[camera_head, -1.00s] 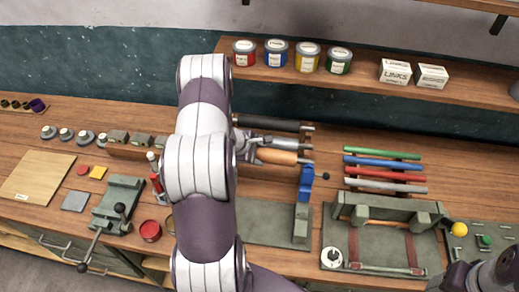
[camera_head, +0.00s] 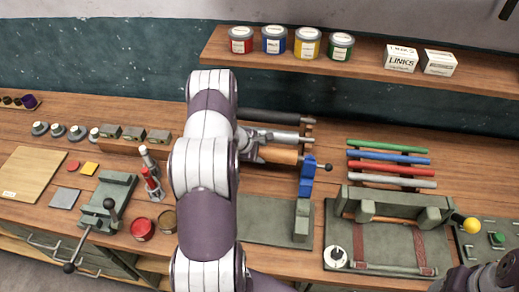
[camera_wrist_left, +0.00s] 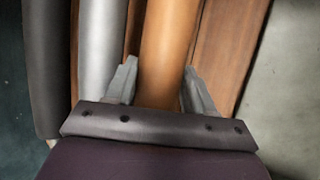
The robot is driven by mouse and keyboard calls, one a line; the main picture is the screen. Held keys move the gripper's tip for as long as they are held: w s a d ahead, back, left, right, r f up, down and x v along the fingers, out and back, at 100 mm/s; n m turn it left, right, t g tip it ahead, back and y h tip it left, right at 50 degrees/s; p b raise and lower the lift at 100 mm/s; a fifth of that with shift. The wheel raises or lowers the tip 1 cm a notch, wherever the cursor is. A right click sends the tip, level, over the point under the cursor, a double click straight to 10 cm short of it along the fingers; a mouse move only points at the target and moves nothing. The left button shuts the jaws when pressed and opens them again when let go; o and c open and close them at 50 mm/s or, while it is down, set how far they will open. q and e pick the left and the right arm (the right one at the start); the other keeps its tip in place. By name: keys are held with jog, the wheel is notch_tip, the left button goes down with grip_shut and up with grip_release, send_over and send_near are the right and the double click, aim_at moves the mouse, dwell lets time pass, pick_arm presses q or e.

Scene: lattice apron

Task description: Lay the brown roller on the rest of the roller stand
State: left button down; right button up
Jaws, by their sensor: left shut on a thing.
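The brown roller (camera_head: 281,155) lies lengthwise left to right in the head view, in front of a grey and a black roller. My left gripper (camera_head: 262,152) is shut on it near its left part. In the left wrist view the roller (camera_wrist_left: 168,50) runs between the two fingers of the left gripper (camera_wrist_left: 160,90). The arm hides the roller's left end. Which fixture is the roller stand I cannot tell for certain. A blue block (camera_head: 307,178) on a green upright (camera_head: 301,220) stands just right of the roller's right end. My right gripper is not in view.
The grey roller (camera_head: 276,135) and black roller (camera_head: 270,116) lie close behind. Several coloured rods (camera_head: 388,161) lie to the right. A green frame with straps (camera_head: 375,250) stands at front right. A shelf (camera_head: 375,70) with cans overhangs the back.

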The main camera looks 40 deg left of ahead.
pick_arm(q)
jog(key=shift+s+f, duration=0.15)
jog(key=shift+f, duration=0.1)
jog(key=shift+c, duration=1.7)
grip_release()
jog(key=shift+f, duration=0.1)
jog(key=v, duration=1.2)
jog(key=shift+r, duration=0.35)
